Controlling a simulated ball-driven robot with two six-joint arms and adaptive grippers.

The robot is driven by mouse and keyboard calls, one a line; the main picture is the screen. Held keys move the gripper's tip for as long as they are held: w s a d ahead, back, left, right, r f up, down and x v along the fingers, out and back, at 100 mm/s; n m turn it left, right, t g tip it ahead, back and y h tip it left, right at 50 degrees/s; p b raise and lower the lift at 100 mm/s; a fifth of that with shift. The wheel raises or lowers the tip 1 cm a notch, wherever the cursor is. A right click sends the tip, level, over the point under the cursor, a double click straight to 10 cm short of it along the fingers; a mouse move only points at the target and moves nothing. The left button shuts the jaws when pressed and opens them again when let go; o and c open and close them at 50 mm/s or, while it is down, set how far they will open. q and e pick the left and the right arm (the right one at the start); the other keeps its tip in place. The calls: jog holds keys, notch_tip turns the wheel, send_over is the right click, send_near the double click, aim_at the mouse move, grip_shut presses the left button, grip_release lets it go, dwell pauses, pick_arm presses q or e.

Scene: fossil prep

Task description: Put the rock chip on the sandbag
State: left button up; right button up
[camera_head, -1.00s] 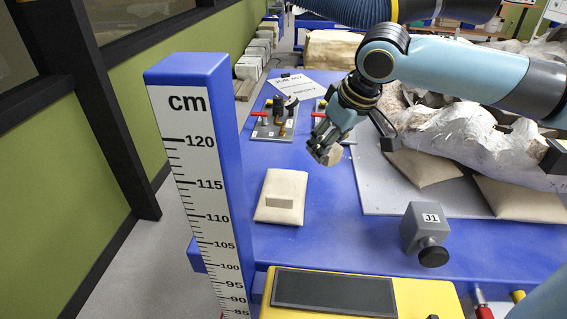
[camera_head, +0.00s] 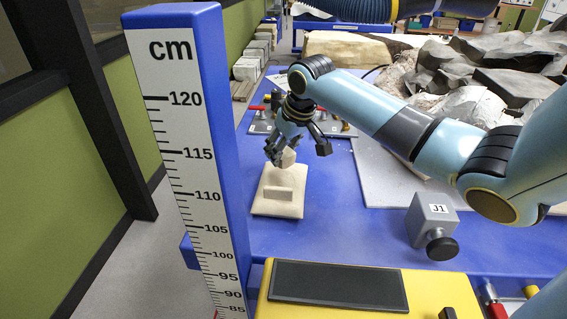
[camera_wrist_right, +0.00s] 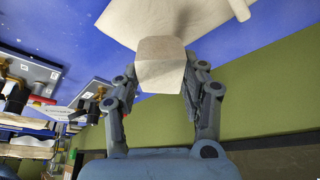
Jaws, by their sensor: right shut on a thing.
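The rock chip (camera_head: 288,158) is a small beige-grey block. My right gripper (camera_head: 279,152) is shut on it, and the right wrist view shows the chip (camera_wrist_right: 160,66) between the two fingers. The sandbag (camera_head: 277,207) is a flat cream cushion with a label patch, lying on the blue table. The chip is over the far part of the sandbag in the head view. The sandbag also shows beyond the chip in the right wrist view (camera_wrist_right: 195,17). I cannot tell whether chip and bag touch. My left gripper is not in view.
A blue centimetre post (camera_head: 190,130) stands at the left front. A grey J1 block (camera_head: 432,222) with a black knob is at the right. A yellow case (camera_head: 420,285) is in front. A large rocky fossil (camera_head: 500,75) lies behind my right arm.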

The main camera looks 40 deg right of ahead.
aim_at(287, 154)
jog(key=shift+f, duration=1.85)
jog(key=o, duration=1.3)
jog(key=shift+s+f, duration=0.1)
jog(key=shift+c, duration=0.2)
jog(key=shift+r, duration=0.45)
jog(key=p+v, duration=0.1)
jog(key=v, duration=1)
jog(key=shift+r, duration=0.2)
jog(key=shift+s, duration=0.15)
